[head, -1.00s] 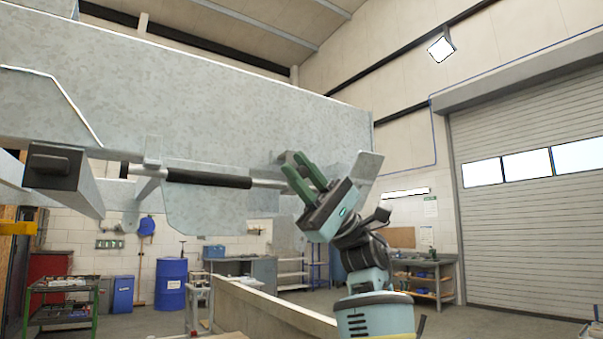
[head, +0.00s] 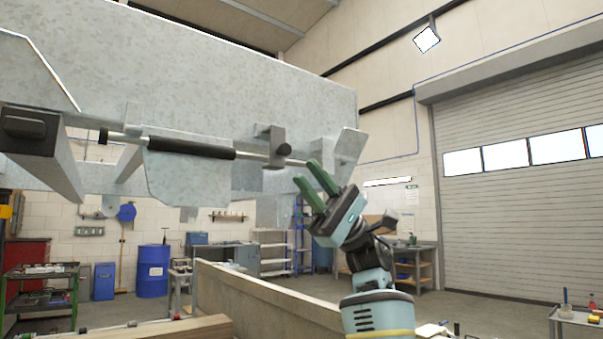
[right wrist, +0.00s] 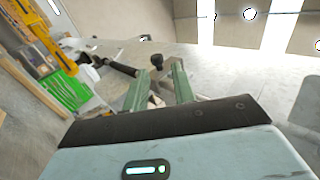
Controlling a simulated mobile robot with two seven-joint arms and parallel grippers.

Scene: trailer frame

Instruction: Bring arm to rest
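My right gripper (head: 313,182) is in the middle of the head view, below the right end of the grey metal trailer frame (head: 230,85). Its two green fingers point up and to the left, with a gap between them and nothing held. In the right wrist view the fingers (right wrist: 158,85) also stand apart and empty. The fingers look apart from the knob. My left gripper is not in view.
A low wooden wall (head: 265,300) stands below my right arm. Behind are a blue barrel (head: 153,270), a workbench (head: 415,262), shelves and a green-framed cart (head: 40,290). A small table (head: 575,318) is at the lower right. The floor before the roller door (head: 520,220) looks clear.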

